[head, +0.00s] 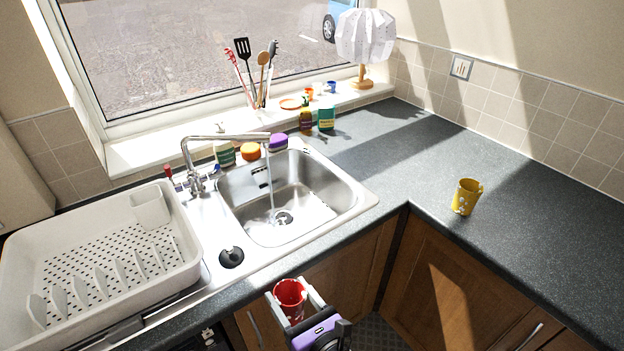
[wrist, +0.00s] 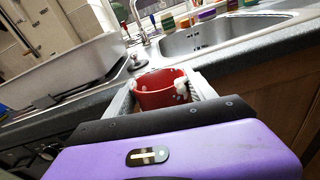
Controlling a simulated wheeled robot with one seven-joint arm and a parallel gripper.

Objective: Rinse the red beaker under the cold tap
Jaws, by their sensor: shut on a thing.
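The red beaker (head: 290,293) is upright between the fingers of my gripper (head: 291,296), which is shut on it. The tap has a red-marked handle (head: 169,173) on the left and a blue-marked handle (head: 216,169) on the right.
A white dish rack (head: 95,250) stands left of the sink, with a black plug (head: 231,257) between. Bottles and tubs (head: 250,151) line the back of the sink. A yellow beaker (head: 466,197) stands on the right counter, which is otherwise mostly clear.

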